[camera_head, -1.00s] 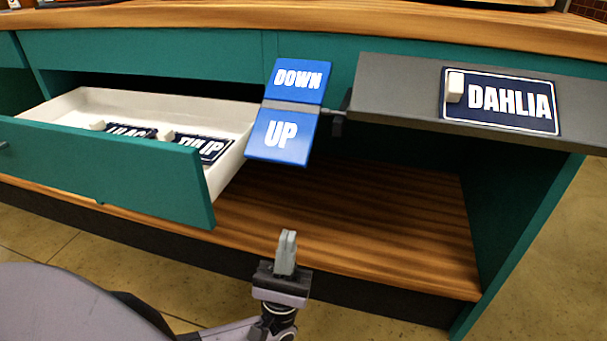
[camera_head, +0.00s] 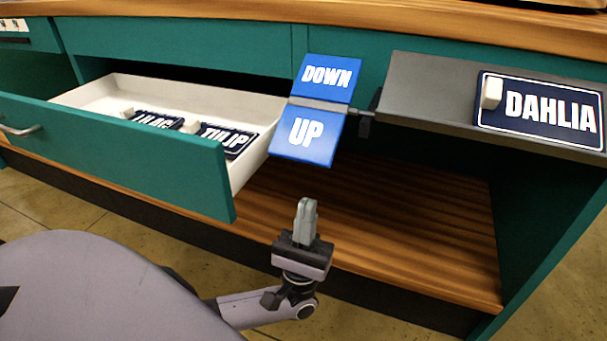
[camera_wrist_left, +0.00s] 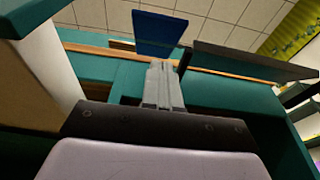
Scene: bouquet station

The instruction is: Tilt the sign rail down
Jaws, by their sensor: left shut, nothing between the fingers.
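The grey sign rail (camera_head: 432,92) sticks out at the right of the counter front and carries a dark blue DAHLIA sign (camera_head: 540,112). A blue two-part rocker plate stands at its left end, with a DOWN half (camera_head: 326,76) above and an UP half (camera_head: 307,134) below. My left gripper (camera_head: 306,205) is shut and empty, pointing up, below the UP half and apart from it. In the left wrist view the shut fingers (camera_wrist_left: 162,75) point toward the blue plate (camera_wrist_left: 160,33), with the rail (camera_wrist_left: 240,62) to the right. My right gripper is not in view.
An open drawer (camera_head: 120,150) at the left holds a TULIP sign (camera_head: 227,140) and another sign (camera_head: 157,119); its front corner is left of my gripper. Under the rail is an open wooden shelf (camera_head: 420,225). The wooden countertop (camera_head: 250,10) runs above.

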